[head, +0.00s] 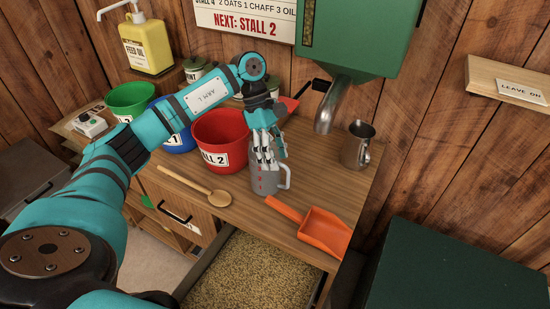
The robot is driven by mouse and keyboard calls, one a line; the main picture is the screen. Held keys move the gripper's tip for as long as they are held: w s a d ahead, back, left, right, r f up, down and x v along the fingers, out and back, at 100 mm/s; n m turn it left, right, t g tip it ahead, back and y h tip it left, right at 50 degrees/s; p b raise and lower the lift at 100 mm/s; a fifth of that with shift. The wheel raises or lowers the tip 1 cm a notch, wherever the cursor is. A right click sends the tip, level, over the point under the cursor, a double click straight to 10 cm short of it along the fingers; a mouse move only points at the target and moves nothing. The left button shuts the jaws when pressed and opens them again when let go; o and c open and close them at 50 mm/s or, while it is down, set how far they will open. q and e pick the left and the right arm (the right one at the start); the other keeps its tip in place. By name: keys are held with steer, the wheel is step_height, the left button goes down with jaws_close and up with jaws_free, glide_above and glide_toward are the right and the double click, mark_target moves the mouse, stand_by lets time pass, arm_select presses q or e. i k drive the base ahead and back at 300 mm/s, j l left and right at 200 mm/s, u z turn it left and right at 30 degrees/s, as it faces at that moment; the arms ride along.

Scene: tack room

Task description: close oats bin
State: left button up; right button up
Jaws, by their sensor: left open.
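A pulled-out bin full of pale grain, which looks like the oats bin (323,287), stands open below the front of the wooden counter. Its grain surface is exposed, and its near end is cut off by the bottom of the head view. My left gripper (264,163) points down over a grey measuring jug (267,183) on the counter. It is open, and its fingers are at the jug's rim; I cannot tell whether they touch it. The gripper is above and behind the open bin, apart from it. My right gripper is not in view.
An orange scoop (322,231) and a wooden spoon (217,198) lie near the counter's front. A red bucket (221,138) stands left of the jug. A dark green box (460,270) stands at right.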

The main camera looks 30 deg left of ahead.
mark_target(239, 270)
steer(key=k+l, duration=0.25)
steer(key=l, duration=0.2)
steer(key=k+l, duration=0.25)
steer(key=l, duration=0.15)
steer(key=k+l, duration=0.25)
steer(key=l, duration=0.2)
steer(key=k+l, duration=0.25)
steer(key=l, duration=0.15)
